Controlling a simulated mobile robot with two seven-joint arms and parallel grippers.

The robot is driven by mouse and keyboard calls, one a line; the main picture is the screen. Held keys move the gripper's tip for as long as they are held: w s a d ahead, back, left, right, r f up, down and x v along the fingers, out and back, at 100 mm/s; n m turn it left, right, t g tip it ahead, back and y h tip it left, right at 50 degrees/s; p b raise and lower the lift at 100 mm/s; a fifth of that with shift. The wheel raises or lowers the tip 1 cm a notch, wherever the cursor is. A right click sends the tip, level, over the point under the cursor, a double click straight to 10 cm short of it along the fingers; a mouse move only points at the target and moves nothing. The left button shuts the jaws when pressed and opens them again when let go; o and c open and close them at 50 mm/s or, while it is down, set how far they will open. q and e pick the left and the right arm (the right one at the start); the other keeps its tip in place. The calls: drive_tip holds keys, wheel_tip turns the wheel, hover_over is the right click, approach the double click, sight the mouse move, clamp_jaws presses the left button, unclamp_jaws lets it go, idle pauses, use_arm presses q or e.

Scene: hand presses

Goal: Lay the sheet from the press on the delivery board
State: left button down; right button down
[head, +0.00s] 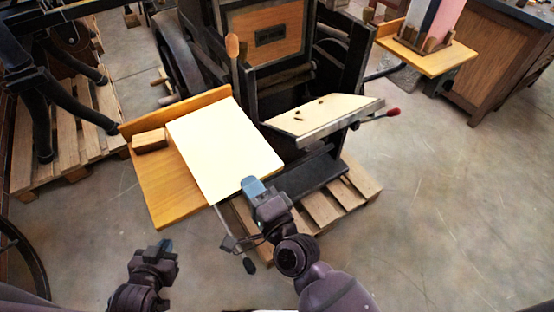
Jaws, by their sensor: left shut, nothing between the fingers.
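The blank cream sheet (228,158) lies over the wooden delivery board (160,192), on its right part, and reaches past the board's right side. My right gripper (249,184) is at the sheet's near right corner, its blue fingertips overlapping the sheet in the picture. I cannot tell whether its fingers are closed on the sheet. My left gripper (165,245) is shut and empty, in front of the board's near edge and apart from the sheet. The black press (274,77) stands behind, its tilted pale platen (338,108) bearing a few small pegs and no sheet.
A wooden block (149,140) sits on the board's left part, by the raised back ledge. A red-tipped lever (393,112) sticks out right of the platen. Pallets lie under the press (322,208) and at left (85,145). A feed board (438,62) stands at upper right.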

drive_tip(key=shift+t, duration=0.3)
drive_tip(key=f+b, duration=0.1)
drive_tip(key=s+f+b, duration=0.1)
drive_tip(key=f, duration=0.1)
drive_tip(key=a+f+b, duration=0.1)
drive_tip(key=b, duration=0.1)
drive_tip(key=shift+s+f, duration=0.35)
idle(0.4)
drive_tip(key=c, duration=1.2)
unclamp_jaws()
drive_tip(key=shift+o, duration=0.2)
drive_tip(key=shift+s+d, duration=0.1)
drive_tip(key=shift+s, duration=0.05)
drive_tip(key=shift+r+p+v, duration=0.15)
drive_tip(key=shift+p+v, duration=0.15)
drive_tip(key=shift+v, duration=0.75)
drive_tip(key=shift+r+p+v, duration=0.15)
drive_tip(key=shift+p+v, duration=0.1)
drive_tip(key=shift+v, duration=0.75)
